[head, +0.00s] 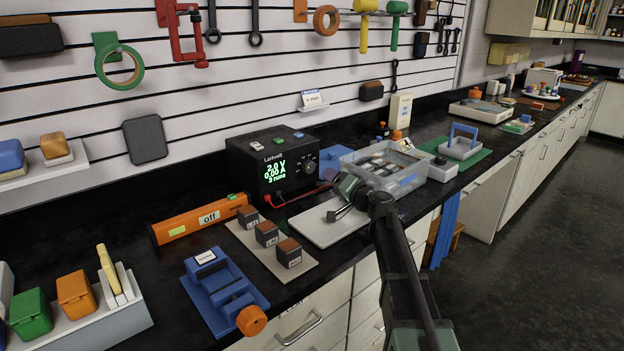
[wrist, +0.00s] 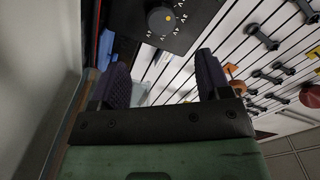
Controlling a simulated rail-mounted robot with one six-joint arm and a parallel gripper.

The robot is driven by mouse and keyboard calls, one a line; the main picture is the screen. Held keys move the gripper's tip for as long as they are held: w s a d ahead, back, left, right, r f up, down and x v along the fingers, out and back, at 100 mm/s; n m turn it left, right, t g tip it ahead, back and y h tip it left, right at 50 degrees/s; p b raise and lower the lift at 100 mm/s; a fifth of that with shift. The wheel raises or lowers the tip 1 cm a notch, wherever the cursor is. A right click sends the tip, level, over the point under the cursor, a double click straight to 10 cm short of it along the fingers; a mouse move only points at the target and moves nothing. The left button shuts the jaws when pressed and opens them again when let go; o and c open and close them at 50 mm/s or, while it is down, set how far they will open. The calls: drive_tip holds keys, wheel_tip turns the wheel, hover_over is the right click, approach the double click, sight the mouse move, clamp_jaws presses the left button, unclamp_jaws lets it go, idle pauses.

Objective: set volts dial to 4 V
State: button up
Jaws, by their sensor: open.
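The black power supply (head: 262,165) stands against the wall. Its green display shows 2.0 on the top line and 0.00 below; the units are hard to read. The round dial (head: 311,167) is on the right of its front face. My gripper (head: 345,198) is open and empty, in front of and to the right of the supply. In the wrist view its fingers (wrist: 163,80) are spread, apart from the dial.
A clear bin (head: 408,180) with small items stands to the right of the supply. A pale board (head: 318,232) lies below my gripper. Labelled dark blocks (head: 267,234) stand on a mat in front of the supply. An orange bar (head: 195,218) marked off and a blue fixture (head: 222,290) are left.

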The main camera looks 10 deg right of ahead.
sight(310, 169)
drive_tip(key=x, duration=1)
drive_tip(key=shift+w+a, duration=0.1)
drive_tip(key=shift+a, duration=0.1)
drive_tip(key=c, duration=0.9)
drive_tip(key=shift+c, duration=0.2)
